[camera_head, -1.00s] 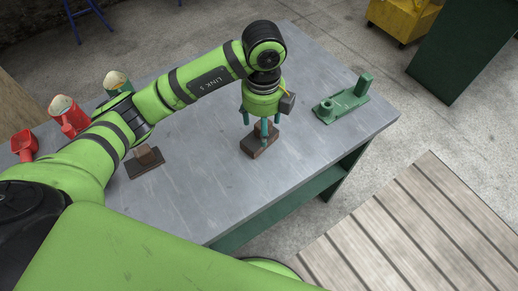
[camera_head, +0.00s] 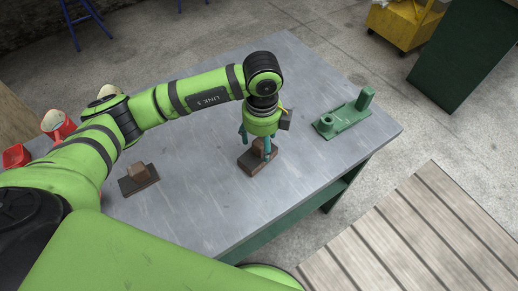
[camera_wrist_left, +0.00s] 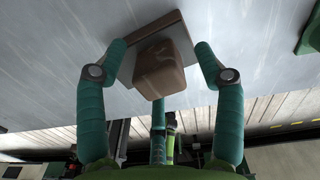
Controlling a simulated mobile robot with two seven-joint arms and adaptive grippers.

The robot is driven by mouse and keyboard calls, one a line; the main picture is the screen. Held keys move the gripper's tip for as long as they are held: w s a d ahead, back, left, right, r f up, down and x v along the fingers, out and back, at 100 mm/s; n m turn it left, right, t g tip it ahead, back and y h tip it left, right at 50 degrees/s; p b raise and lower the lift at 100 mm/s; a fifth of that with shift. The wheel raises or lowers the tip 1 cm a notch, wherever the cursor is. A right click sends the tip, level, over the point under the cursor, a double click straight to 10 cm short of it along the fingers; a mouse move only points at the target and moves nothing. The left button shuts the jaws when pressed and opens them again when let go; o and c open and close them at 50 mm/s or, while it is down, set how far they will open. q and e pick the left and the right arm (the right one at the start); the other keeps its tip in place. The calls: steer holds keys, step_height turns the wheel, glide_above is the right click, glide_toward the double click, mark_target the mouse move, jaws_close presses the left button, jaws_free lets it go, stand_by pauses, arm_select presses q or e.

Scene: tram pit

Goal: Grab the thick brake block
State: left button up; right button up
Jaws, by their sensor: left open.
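A dark brown brake block (camera_head: 250,164) with a raised brown lug lies on the grey workbench (camera_head: 210,211), below my left gripper (camera_head: 257,148). A second brown block (camera_head: 138,180), lower and flatter-looking, lies on the bench to the left. My left gripper is open, pointing down, its fingers around the first block's lug. In the left wrist view the block's lug (camera_wrist_left: 162,70) sits between the two spread fingertips (camera_wrist_left: 160,50), with a gap on both sides; contact is not visible. The fingers hide part of the block in the head view. My right gripper is not in view.
A green fixture (camera_head: 344,120) with upright posts stands on the bench to the right of the gripper. The bench front is clear. A slatted wooden platform (camera_head: 420,240) lies on the floor at right.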

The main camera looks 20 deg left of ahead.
arm_select(q)
steer(key=shift+s, duration=0.1)
steer(key=c, duration=1.4)
steer(key=shift+r, duration=0.1)
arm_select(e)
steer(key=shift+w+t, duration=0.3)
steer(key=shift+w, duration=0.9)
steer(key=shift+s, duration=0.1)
